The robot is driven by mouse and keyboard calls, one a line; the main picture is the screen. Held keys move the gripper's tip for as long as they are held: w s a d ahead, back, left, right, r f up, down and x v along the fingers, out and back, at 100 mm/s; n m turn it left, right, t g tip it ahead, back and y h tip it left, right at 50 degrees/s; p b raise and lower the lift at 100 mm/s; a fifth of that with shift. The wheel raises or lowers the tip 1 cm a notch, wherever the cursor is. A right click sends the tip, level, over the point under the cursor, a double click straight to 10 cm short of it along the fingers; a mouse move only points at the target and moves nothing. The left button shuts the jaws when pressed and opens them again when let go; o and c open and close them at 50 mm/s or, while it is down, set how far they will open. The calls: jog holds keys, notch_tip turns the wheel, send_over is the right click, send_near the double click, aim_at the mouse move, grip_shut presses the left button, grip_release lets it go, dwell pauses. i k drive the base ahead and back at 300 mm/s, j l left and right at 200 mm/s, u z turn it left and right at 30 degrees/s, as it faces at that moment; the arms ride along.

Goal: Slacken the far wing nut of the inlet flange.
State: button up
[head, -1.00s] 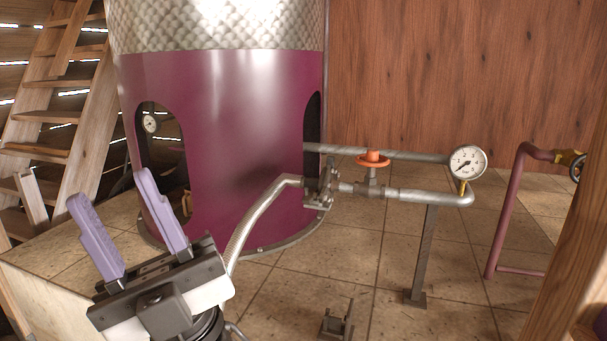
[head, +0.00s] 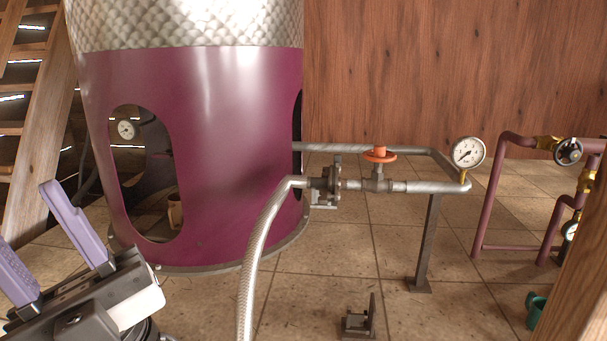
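The inlet flange (head: 332,181) joins the braided hose (head: 262,245) to the grey pipe (head: 425,187), right of the purple still (head: 210,150). Its wing nuts are too small to tell apart, and I cannot make out the far one. My gripper (head: 42,232) is at the lower left, its two lavender fingers spread apart with nothing between them. It is well left of the flange and touches nothing that I can see.
An orange handwheel valve (head: 379,155) and a pressure gauge (head: 467,153) sit on the pipe right of the flange. A pipe post (head: 426,245) and a small metal bracket (head: 360,322) stand on the tiled floor. A wooden post (head: 572,270) blocks the lower right. Maroon pipes (head: 489,200) stand behind it.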

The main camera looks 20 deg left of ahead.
aim_at(325, 173)
jog(key=k+j, duration=0.1)
jog(key=j, duration=0.3)
jog(key=k+j, duration=0.1)
jog(key=j, duration=0.3)
jog(key=k+j, duration=0.1)
jog(key=j, duration=0.35)
jog(key=k+j, duration=0.1)
jog(key=j, duration=0.3)
jog(key=i+j, duration=0.1)
jog(key=j, duration=0.3)
jog(key=i+j, duration=0.1)
jog(key=j, duration=0.3)
jog(key=i+j+z, duration=0.1)
jog(key=j, duration=0.35)
jog(key=i+j, duration=0.15)
jog(key=j, duration=0.25)
jog(key=i+j, duration=0.15)
jog(key=i, duration=0.15)
jog(key=i+j, duration=0.15)
jog(key=i+z, duration=0.05)
jog(key=i, duration=0.05)
